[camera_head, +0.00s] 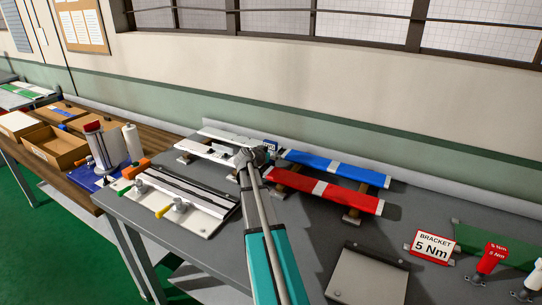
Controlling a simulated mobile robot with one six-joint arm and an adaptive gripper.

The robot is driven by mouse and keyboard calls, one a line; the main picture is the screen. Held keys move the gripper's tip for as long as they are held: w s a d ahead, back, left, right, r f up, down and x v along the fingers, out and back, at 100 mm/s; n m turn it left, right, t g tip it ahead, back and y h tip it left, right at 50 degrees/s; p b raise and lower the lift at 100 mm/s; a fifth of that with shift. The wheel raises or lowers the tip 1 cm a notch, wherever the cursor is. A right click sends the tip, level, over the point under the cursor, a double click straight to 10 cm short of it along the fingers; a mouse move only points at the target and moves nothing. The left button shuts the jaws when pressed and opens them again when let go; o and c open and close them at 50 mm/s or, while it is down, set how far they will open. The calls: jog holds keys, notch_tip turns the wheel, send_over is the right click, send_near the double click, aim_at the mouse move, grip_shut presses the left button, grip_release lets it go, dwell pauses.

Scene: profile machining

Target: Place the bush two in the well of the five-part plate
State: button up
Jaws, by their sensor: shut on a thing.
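My gripper (257,157) is at the far end of my arm, over the back middle of the grey bench, beside the right end of the white bars. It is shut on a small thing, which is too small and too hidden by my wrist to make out. I cannot pick out bush two for sure. No well of the five-part plate shows clearly. A pale plate with a long dark-edged bar and clamps (184,207) lies left of my arm. A bare grey plate (368,278) lies right of it. I cannot tell whether either is the five-part plate.
White bars (207,150) stand on supports at the back left. Blue (330,166) and red (322,190) bars stand right of my gripper. A "BRACKET 5 Nm" sign (432,246) and red tools (491,259) are at right. A wooden bench with boxes (54,148) adjoins left.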

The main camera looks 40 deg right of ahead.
jog(key=shift+f+b, duration=0.4)
jog(key=shift+f, duration=0.1)
jog(key=o, duration=1)
jog(key=shift+r, duration=0.2)
jog(key=shift+r+p, duration=0.65)
jog(key=shift+p, duration=0.15)
jog(key=shift+p+v, duration=2.1)
jog(key=shift+v, duration=3.8)
